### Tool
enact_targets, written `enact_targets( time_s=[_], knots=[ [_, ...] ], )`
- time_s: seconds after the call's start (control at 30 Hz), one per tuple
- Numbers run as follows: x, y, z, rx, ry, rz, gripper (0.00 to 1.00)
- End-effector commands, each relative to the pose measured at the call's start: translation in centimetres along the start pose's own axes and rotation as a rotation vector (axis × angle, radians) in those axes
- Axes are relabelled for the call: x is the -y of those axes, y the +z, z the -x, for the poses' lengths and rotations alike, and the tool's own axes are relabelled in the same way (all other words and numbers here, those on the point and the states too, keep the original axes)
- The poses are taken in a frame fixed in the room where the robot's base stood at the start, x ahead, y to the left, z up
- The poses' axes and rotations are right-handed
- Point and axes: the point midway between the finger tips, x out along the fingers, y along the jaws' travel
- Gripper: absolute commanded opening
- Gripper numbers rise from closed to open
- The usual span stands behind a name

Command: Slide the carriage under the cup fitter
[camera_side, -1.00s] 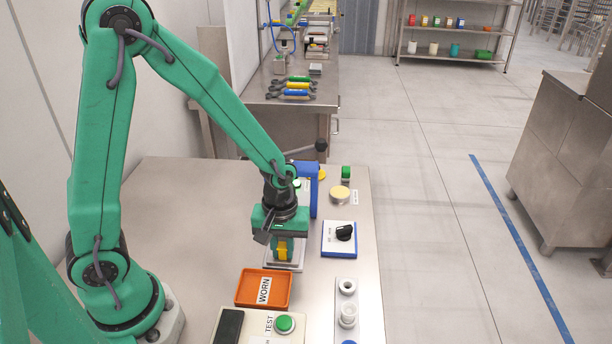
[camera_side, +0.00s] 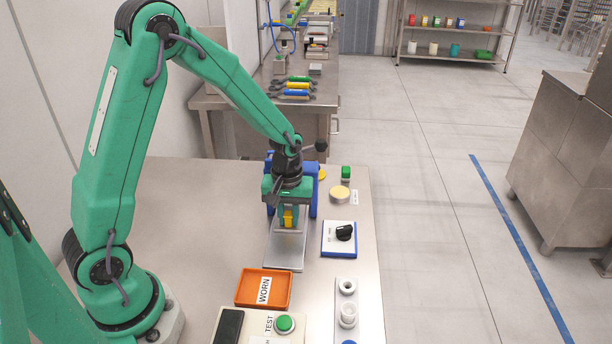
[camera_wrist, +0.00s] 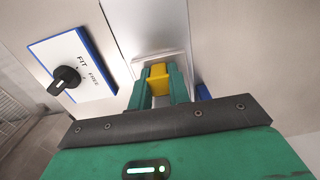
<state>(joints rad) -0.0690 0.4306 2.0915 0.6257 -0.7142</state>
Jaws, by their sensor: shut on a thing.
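My gripper (camera_side: 288,220) is shut on the yellow grip (camera_wrist: 158,78) of the carriage, with a green finger on each side. The carriage body is mostly hidden by my gripper; a pale plate edge (camera_wrist: 164,58) shows around the grip in the wrist view. The grey slide plate (camera_side: 285,252) lies bare in front of my gripper. The blue frame of the cup fitter (camera_side: 314,200) stands at the far end, showing on both sides of my wrist. My gripper is right at this frame in the picture. I cannot tell how far under it the carriage is.
A switch panel with a black knob (camera_side: 344,232) sits just right of the slide; it reads FIT and FREE in the wrist view. An orange WORN tray (camera_side: 263,287) lies nearer. A green TEST button (camera_side: 285,323) and white cups (camera_side: 348,315) are in front. The left table is clear.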

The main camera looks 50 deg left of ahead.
Motion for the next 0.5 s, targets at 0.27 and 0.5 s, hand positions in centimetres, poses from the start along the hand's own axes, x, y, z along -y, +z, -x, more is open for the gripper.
enact_targets(
  time_s=[0.27, 0.5],
  knots=[
    [-0.04, -0.69, 0.10, -0.011, 0.010, 0.005, 0.00],
    [-0.02, -0.54, 0.07, -0.009, 0.007, 0.004, 0.40]
  ],
)
